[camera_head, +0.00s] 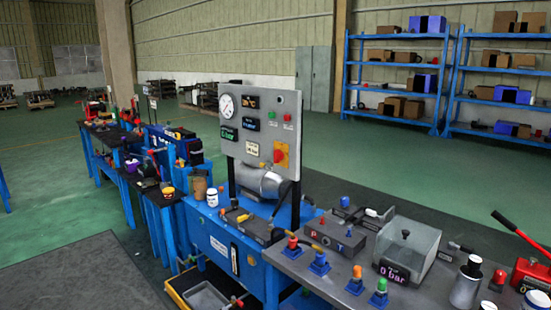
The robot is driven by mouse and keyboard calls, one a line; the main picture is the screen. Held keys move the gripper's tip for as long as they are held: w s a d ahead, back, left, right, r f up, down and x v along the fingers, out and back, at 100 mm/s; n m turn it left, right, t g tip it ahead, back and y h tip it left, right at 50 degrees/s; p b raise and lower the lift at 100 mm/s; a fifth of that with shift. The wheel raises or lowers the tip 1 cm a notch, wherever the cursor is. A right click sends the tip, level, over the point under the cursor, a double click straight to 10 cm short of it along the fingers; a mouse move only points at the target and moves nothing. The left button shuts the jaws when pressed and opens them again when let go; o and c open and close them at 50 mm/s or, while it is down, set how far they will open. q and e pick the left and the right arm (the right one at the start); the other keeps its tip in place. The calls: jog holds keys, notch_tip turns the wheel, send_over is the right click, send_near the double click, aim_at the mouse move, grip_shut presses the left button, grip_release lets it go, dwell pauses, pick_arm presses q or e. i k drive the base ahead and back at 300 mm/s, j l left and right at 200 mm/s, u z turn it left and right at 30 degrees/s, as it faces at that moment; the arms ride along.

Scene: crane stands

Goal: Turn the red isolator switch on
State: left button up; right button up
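The red isolator switch (281,154) sits on a yellow plate at the lower right of the grey control panel (260,109), in the middle of the head view. It is small here, and I cannot tell its exact angle. The panel also carries a round white gauge, small dark displays with lit text, and red and green buttons. It stands upright on dark posts above a blue bench. Neither of my grippers shows in the head view.
A silver motor (262,181) sits below the panel. At right, a grey-topped bench (327,275) holds valves, a clear box (408,247), bottles and a red hand pump (528,272). More blue benches stand at left. Green floor (60,200) lies open at left.

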aim_at(278, 155)
jog(key=i+j+z, duration=0.25)
jog(key=i+j, duration=0.25)
jog(key=i+j+z, duration=0.15)
jog(key=j, duration=0.3)
jog(key=i+j+z, duration=0.1)
jog(key=i+j, duration=0.2)
jog(key=i+j+z, duration=0.15)
jog(key=j, duration=0.25)
jog(key=i+j+z, duration=0.1)
jog(key=i+j, duration=0.15)
jog(key=j, duration=0.15)
jog(key=i+j+z, duration=0.15)
jog(key=j, duration=0.25)
